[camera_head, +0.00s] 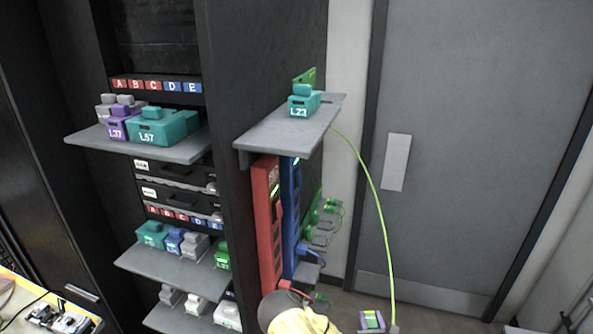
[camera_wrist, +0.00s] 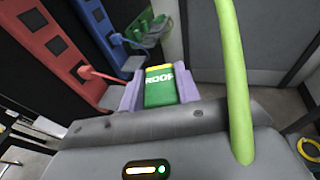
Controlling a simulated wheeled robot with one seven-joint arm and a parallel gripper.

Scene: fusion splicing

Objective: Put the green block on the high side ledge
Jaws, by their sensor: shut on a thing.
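A green block (camera_wrist: 160,88) with a yellow top edge and white lettering sits between the pale purple fingers of my gripper (camera_wrist: 160,92). The fingers touch it on both sides, and its lower part is hidden. In the head view my gripper (camera_head: 372,321) is at the bottom edge, with the green block (camera_head: 373,319) held in it, lower than the ledge and to its right. The high side ledge (camera_head: 285,131) is a grey shelf on the side of the black rack. A teal block marked L23 (camera_head: 303,104) stands toward its back; its front part is bare.
A lime-green strand (camera_head: 378,205) runs from the ledge's right edge down to my gripper. Below the ledge are red (camera_head: 266,225) and blue (camera_head: 291,220) upright units with plugged cables. Shelves with several blocks (camera_head: 165,148) are at left. A grey door (camera_head: 465,150) stands at right.

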